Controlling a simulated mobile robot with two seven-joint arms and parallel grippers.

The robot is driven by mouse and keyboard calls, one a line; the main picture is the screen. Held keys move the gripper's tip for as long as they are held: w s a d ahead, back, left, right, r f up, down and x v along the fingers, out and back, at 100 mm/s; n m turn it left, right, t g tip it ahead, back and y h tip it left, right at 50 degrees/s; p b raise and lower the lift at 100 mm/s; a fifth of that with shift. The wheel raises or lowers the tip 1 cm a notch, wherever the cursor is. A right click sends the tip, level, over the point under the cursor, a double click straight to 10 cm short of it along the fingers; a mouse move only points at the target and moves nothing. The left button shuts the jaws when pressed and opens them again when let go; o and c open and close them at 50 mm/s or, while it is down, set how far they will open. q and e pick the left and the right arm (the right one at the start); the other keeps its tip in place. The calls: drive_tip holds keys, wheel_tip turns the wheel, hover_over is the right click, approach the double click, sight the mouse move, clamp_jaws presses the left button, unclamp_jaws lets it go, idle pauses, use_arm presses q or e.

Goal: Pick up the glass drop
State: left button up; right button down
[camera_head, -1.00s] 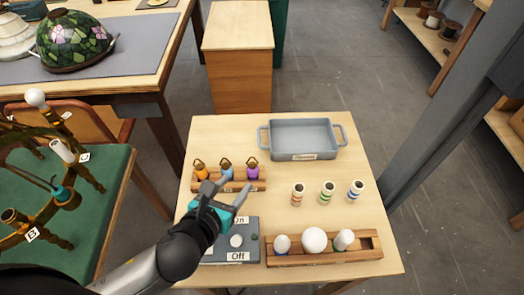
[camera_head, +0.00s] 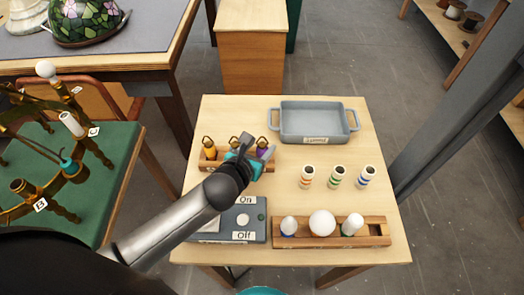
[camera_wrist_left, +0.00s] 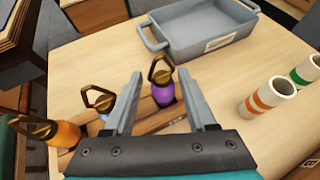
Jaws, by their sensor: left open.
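Three glass drops with brass loops stand in a small wooden rack (camera_head: 207,166) on the light table: an orange one (camera_head: 210,150), a blue one (camera_wrist_left: 107,112) and a purple one (camera_head: 263,145). My left gripper (camera_head: 258,147) is open and empty at the rack's right end, partly hiding the blue and purple drops in the head view. In the left wrist view, the purple drop (camera_wrist_left: 164,90) shows between the two open fingers (camera_wrist_left: 163,108), beyond them. The blue drop is partly behind the left finger, and the orange drop (camera_wrist_left: 55,131) is farther left. My right gripper is out of view.
A grey tray (camera_head: 313,141) stands behind to the right. Several striped tubes (camera_head: 337,178) stand in front of it. A rack of white bulbs (camera_head: 375,234) and a switch box (camera_head: 250,210) are at the front. A brass lamp frame (camera_head: 70,165) stands at left.

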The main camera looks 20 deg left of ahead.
sight(266, 143)
use_arm(q)
drive_tip(key=b+x, duration=0.1)
drive_tip(key=x, duration=0.3)
drive_tip(key=shift+d+f, duration=0.15)
clamp_jaws()
